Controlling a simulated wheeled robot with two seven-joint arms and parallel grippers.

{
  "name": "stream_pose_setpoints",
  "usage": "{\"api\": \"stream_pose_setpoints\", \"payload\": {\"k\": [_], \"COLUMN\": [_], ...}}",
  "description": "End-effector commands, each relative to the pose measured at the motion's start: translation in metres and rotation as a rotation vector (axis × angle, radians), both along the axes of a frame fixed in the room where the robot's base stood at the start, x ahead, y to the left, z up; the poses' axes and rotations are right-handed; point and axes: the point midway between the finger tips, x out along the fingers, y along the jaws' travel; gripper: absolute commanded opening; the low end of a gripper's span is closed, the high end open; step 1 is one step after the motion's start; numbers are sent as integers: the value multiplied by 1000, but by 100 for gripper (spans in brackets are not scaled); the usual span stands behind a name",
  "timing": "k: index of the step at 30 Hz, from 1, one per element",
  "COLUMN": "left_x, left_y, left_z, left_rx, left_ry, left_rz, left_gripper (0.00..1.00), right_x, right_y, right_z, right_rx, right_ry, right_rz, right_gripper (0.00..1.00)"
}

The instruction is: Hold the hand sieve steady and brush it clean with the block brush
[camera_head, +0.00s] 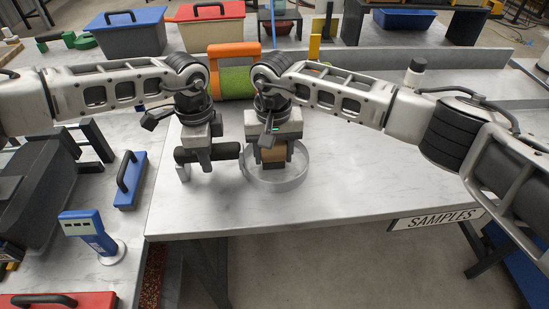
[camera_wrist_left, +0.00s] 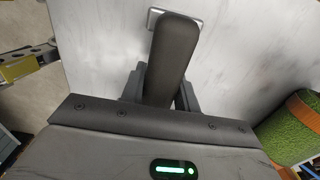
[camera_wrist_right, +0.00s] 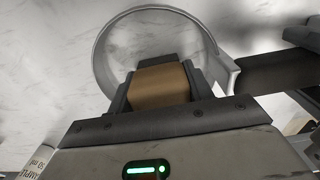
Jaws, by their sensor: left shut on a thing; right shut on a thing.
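The hand sieve is a round pale metal ring (camera_head: 276,186) at the front of the bench, with a thick dark handle (camera_head: 226,151) to its left. My left gripper (camera_head: 200,160) is shut on this handle, which fills the left wrist view's middle (camera_wrist_left: 172,60). My right gripper (camera_head: 273,148) is shut on the block brush, a brown block (camera_head: 274,154) held upright over the sieve's ring. In the right wrist view the brush (camera_wrist_right: 160,84) overlaps the near part of the ring (camera_wrist_right: 101,52). The fingers hide the brush's lower side, so contact with the mesh cannot be told.
Blue (camera_head: 130,35) and red (camera_head: 208,30) bins stand at the back. The bench right of the sieve is clear.

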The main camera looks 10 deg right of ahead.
Motion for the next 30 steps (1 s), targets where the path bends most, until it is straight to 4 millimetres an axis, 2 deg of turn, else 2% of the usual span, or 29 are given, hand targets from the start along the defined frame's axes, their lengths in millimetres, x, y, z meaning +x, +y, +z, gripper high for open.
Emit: {"api": "stream_pose_setpoints", "payload": {"k": [1, 13, 16, 30], "left_x": [-3, -3, -3, -3], "left_y": [0, 0, 1, 1], "left_z": [-5, -5, -5, -5], "left_rx": [5, 5, 5, 5], "left_ry": [10, 9, 9, 8], "left_rz": [-5, -6, -6, -3], "left_gripper": [0, 0, 0, 0], "right_x": [5, 39, 38, -5], "right_y": [0, -2, -13, -12], "right_z": [-1, -1, -1, -2], "right_rx": [0, -1, -1, -1], "right_ry": [-1, 1, 1, 1], "right_rz": [-2, -2, -1, 2], "right_gripper": [29, 29, 29, 29]}}
